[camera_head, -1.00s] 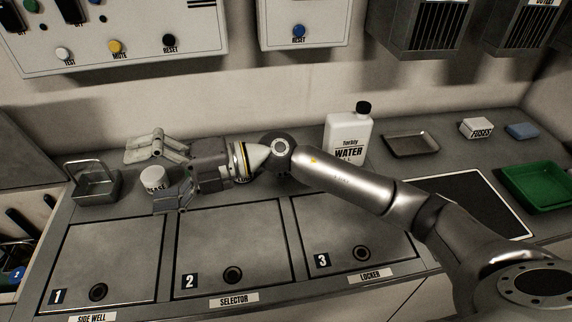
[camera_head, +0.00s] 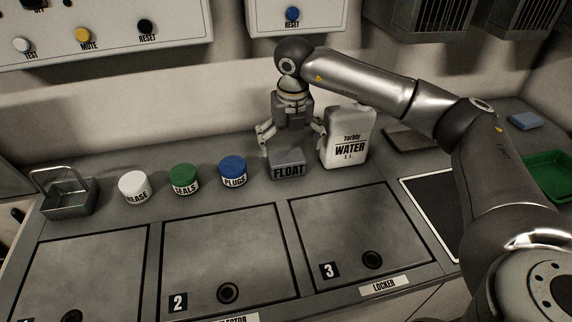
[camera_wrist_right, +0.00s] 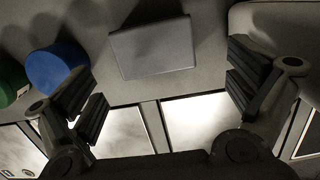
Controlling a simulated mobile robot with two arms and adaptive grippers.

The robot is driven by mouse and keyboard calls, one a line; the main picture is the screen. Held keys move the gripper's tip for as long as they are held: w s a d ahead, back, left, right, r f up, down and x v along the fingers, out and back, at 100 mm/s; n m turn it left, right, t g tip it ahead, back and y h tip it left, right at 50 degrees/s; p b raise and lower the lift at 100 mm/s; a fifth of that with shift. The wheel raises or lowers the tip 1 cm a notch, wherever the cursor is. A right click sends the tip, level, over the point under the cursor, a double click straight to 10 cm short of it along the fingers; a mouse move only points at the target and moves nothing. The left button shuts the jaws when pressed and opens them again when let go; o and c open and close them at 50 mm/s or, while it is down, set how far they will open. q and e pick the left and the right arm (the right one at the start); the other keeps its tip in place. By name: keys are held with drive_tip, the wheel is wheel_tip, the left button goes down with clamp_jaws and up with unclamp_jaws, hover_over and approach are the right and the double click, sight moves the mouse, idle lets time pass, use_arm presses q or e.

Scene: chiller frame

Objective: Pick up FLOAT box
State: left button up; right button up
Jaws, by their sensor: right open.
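The FLOAT box (camera_head: 288,168) is a small grey box with black lettering on its front. It stands on the counter between the blue PLUGS jar and the white WATER bottle. My right gripper (camera_head: 291,143) points down just above it, open, with one finger to each side of the box. In the right wrist view the box's plain top (camera_wrist_right: 152,47) lies between the two spread fingers (camera_wrist_right: 168,88), apart from both, toward the upper part of the picture. My left gripper is not in view.
The WATER bottle (camera_head: 348,138) stands close to the right finger. The blue PLUGS jar (camera_head: 233,172), green SEALS jar (camera_head: 184,180) and white GREASE jar (camera_head: 134,187) stand to the left. A metal basket (camera_head: 68,204) is farther left. Numbered lids (camera_head: 345,225) lie in front.

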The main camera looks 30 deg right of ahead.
sight(287, 156)
drive_tip(key=f, duration=0.3)
drive_tip(key=w+f+b, duration=0.1)
drive_tip(key=f, duration=0.2)
drive_tip(key=shift+w+a+f, duration=0.1)
drive_tip(key=shift+w+f, duration=0.1)
drive_tip(key=shift+f, duration=0.05)
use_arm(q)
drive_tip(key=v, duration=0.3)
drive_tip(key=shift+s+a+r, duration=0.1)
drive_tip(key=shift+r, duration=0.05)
use_arm(e)
drive_tip(key=shift+r, duration=0.1)
drive_tip(key=c, duration=1.1)
drive_tip(key=shift+o, duration=0.2)
